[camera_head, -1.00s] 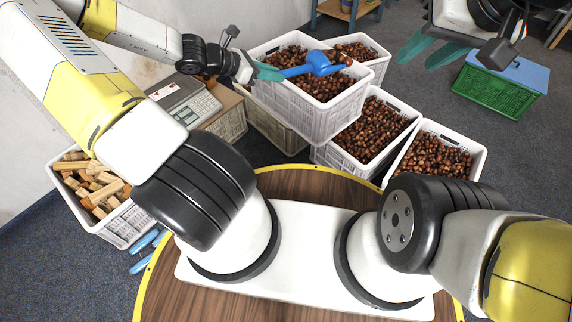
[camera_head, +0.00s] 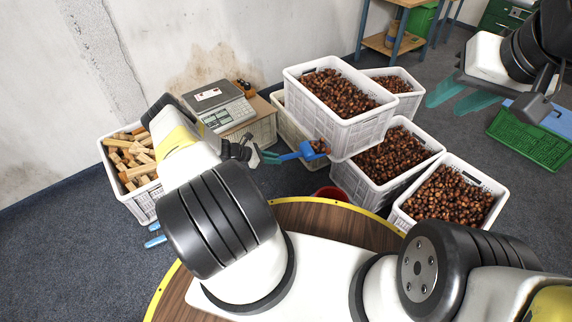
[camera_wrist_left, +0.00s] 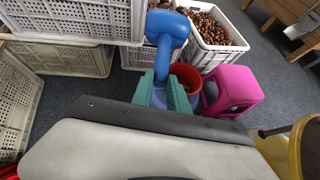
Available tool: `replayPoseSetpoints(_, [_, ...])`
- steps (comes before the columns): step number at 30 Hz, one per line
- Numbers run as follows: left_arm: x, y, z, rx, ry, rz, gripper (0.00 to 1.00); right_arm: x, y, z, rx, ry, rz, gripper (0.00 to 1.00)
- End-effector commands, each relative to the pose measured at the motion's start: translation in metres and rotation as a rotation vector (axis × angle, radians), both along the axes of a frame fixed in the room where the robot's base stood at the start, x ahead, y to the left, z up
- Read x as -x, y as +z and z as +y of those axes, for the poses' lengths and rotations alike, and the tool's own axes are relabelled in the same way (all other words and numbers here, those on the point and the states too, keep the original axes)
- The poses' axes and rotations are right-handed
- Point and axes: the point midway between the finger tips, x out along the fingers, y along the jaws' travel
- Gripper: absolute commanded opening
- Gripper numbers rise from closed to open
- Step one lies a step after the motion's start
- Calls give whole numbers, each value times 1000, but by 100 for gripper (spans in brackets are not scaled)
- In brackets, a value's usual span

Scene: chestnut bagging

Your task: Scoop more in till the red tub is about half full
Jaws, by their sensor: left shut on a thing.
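My left gripper (camera_head: 268,158) is shut on the handle of a blue scoop (camera_head: 306,151). Chestnuts show in the scoop's bowl in the head view. The scoop also shows in the left wrist view (camera_wrist_left: 166,32), pointing away from the green fingers (camera_wrist_left: 165,93). The red tub (camera_head: 331,194) is mostly hidden behind the round table's edge in the head view. In the left wrist view the red tub (camera_wrist_left: 186,72) stands below and beside the scoop; its fill level is hidden.
More white crates of chestnuts (camera_head: 340,177) stand to the right. A scale (camera_head: 212,98) rests on a box at the left, near a crate of wood blocks (camera_head: 104,163). A pink stool (camera_wrist_left: 232,84) stands beside the tub. A green crate (camera_head: 520,142) is at the right.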

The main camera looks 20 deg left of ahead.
Motion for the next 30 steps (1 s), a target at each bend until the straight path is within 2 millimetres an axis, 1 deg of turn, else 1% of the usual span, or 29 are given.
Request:
replayPoseSetpoints(1, [11,-30,-6,3,-29,4,0,0,0,0,0,0,0,36])
replayPoseSetpoints(3, [27,-62,-11,1,-72,4,0,0,0,0,0,0,0,36])
replayPoseSetpoints(6, [47,-95,-18,0,-134,3,0,0,0,0,0,0,0,36])
replayPoseSetpoints(10, [64,-121,-26,-1,-191,2,0,0,0,0,0,0,0,36])
replayPoseSetpoints(13, [71,-129,-28,-4,-213,1,0,0,0,0,0,0,0,36])
replayPoseSetpoints(17, [72,-130,-29,-13,-221,6,0,0,0,0,0,0,0,36])
replayPoseSetpoints(30, [68,-112,-38,-140,-221,80,0,0,0,0,0,0,0,36])
